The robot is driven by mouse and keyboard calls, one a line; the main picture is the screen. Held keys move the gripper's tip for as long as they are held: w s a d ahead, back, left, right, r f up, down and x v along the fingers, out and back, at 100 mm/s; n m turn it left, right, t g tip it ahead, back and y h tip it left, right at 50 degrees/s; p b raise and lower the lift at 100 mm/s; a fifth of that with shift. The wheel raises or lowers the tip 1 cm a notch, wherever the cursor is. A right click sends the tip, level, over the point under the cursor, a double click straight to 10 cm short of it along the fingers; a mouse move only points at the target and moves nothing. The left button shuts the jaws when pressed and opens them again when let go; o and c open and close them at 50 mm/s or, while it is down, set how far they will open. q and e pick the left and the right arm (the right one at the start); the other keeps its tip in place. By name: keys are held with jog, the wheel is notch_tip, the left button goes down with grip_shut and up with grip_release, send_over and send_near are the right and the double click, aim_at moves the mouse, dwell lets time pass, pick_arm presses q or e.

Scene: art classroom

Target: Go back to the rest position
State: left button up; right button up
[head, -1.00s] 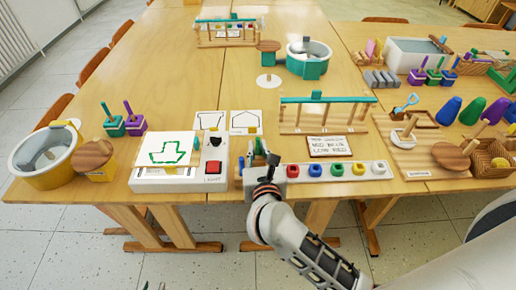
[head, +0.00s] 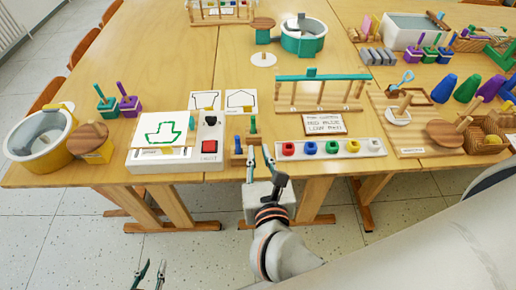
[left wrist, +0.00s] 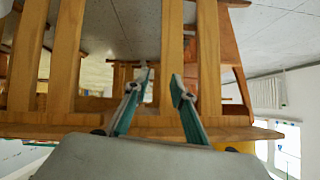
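My left gripper (head: 154,265) shows low at the bottom left of the head view, in front of the table and below its edge. It is open and empty. In the left wrist view its two teal fingers (left wrist: 161,76) stand apart, with wooden slats or legs behind them. My right gripper (head: 258,152) is at the table's front edge, beside a small wooden stand with a blue and a green peg (head: 238,160). Its fingertips are apart, with nothing seen between them. I cannot tell whether it touches the stand.
The table (head: 210,80) carries a white light box (head: 135,163), a yellow pot (head: 15,140), a strip of coloured knobs (head: 331,154), a teal-railed wooden rack (head: 320,78) and a peg board (head: 405,145). Open floor (head: 60,235) lies in front of the table.

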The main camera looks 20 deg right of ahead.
pick_arm(q)
jog(key=shift+w+r, duration=0.2)
